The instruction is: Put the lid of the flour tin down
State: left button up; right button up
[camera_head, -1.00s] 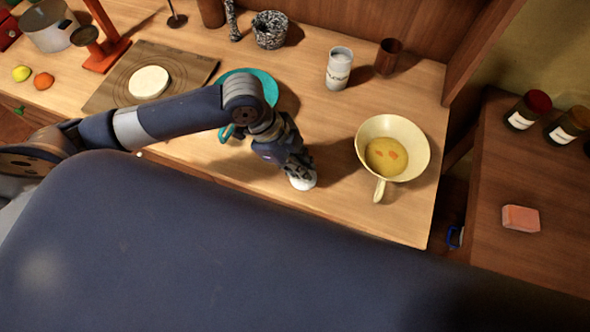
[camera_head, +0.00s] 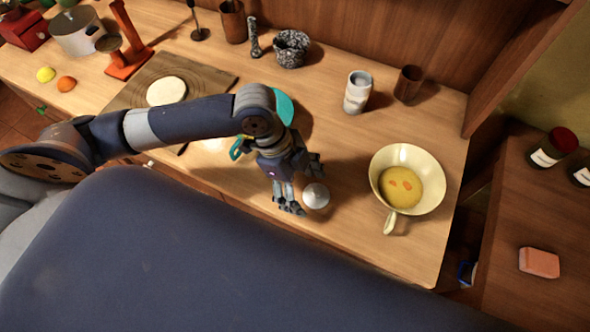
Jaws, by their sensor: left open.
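The lid of the flour tin (camera_head: 316,196) is a small pale round piece on the wooden counter, near its front edge. My left gripper (camera_head: 303,188) is open just above and beside the lid, with one finger on its near left side and the other behind it. I cannot tell whether a finger still touches the lid. The flour tin (camera_head: 356,94) is a whitish cylinder with a label, upright farther back, its top uncovered and pale inside. My right gripper is out of view.
A cream pan (camera_head: 430,193) with yellow contents stands right of the lid. A brown cup (camera_head: 408,83) is beside the tin. A teal plate (camera_head: 284,105) is partly hidden behind my arm. The counter between lid and tin is clear.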

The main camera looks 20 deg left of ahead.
pick_arm(q)
jog(key=v, duration=0.9)
jog(key=shift+b, duration=0.45)
jog(key=shift+s, duration=0.1)
